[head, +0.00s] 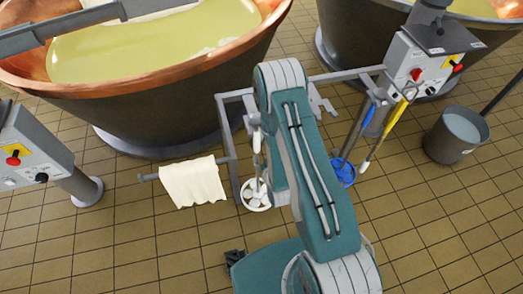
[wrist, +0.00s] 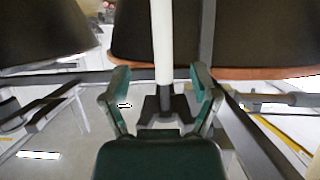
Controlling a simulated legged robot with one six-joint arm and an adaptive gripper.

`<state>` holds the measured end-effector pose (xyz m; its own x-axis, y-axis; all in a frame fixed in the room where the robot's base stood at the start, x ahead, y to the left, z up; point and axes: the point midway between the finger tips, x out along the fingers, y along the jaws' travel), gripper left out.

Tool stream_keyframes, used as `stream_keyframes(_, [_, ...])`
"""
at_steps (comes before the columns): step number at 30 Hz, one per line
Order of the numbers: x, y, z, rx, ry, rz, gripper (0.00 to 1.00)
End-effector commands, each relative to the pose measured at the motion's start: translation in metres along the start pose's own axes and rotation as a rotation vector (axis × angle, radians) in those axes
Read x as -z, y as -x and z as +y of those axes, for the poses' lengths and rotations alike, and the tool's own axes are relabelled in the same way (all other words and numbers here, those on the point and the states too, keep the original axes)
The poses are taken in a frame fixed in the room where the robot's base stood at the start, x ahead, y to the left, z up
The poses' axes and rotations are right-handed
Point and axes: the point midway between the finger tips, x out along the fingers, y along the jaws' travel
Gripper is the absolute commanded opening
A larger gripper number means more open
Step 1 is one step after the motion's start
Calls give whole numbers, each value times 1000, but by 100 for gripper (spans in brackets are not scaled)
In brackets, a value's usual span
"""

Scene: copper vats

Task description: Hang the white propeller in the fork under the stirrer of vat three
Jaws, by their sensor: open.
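The white propeller (head: 255,195) hangs low on the grey rack, just left of my arm in the head view. Its upper part is partly hidden by my arm. In the wrist view my gripper (wrist: 160,72) is open, with one finger on each side of a white shaft (wrist: 162,40). The shaft looks like the propeller's; I cannot tell whether the fingers touch it. In the head view my gripper is largely hidden by my arm. A grey stirrer beam (head: 60,35) crosses the copper vat at top left. No fork or vat number can be made out.
The grey rack (head: 345,74) also holds a blue propeller (head: 343,172) and a yellow-handled tool (head: 395,118). A cream cloth (head: 192,182) hangs on its left bar. Control boxes (head: 28,150) (head: 430,62) flank it. A bucket (head: 456,135) stands right. Tiled floor in front is clear.

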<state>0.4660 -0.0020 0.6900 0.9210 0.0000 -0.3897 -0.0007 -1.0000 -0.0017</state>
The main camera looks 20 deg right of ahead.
Motion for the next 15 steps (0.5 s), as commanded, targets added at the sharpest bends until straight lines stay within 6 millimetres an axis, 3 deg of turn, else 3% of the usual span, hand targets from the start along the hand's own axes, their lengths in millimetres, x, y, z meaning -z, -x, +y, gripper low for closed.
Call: stream_keyframes(15, [1,-50,0,1,1,0,77])
